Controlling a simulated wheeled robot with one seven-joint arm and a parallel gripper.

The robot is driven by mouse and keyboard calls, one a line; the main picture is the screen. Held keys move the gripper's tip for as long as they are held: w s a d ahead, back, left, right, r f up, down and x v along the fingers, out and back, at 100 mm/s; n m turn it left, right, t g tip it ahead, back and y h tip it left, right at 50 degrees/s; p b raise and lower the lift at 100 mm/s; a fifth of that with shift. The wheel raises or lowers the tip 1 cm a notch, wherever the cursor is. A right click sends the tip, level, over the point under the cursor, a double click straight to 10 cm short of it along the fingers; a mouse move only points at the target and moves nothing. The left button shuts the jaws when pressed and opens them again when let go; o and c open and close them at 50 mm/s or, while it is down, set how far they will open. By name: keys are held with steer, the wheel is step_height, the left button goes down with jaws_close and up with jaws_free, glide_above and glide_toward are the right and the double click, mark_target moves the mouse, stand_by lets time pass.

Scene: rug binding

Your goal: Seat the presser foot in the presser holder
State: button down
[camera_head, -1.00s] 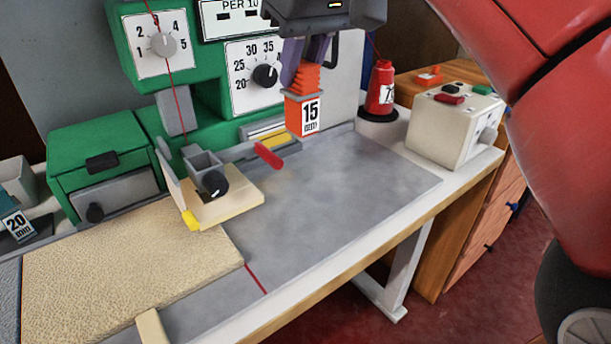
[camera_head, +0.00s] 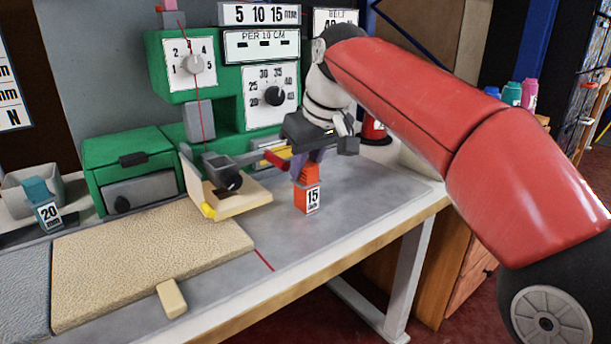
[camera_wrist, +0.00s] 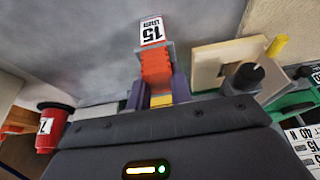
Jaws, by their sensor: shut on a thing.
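The presser foot, an orange stepped block with a white "15 mm" label (camera_head: 312,199), hangs upright from my gripper (camera_head: 310,158). In the wrist view, the gripper's purple fingers (camera_wrist: 160,97) are shut on the orange foot (camera_wrist: 155,66). The grey presser holder (camera_head: 214,162), with a black knob (camera_head: 229,179), is on the green machine above a cream plate (camera_head: 238,203). The foot is to the right of the holder and apart from it. I cannot tell whether the foot's lower end touches the grey table (camera_head: 345,205). The holder's inside is hidden.
A red lever (camera_head: 277,160) sticks out between holder and gripper. A blue "20 mm" foot (camera_head: 43,204) stands at the far left. A tan rug (camera_head: 150,258) covers the front left. A red thread cone (camera_head: 373,131) stands behind my arm. The table right of the foot is clear.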

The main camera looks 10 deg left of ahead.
steer(key=shift+r, duration=0.1)
steer(key=shift+f, duration=0.2)
steer(key=c, duration=1.3)
jaws_free()
steer(key=shift+o, duration=0.2)
steer(key=shift+s+r, duration=0.1)
steer(key=shift+r, duration=0.45)
steer(key=p+v, duration=0.3)
steer(key=v, duration=0.8)
steer(key=shift+p, duration=0.3)
steer(key=shift+s+r, duration=0.1)
steer(key=shift+s, duration=0.05)
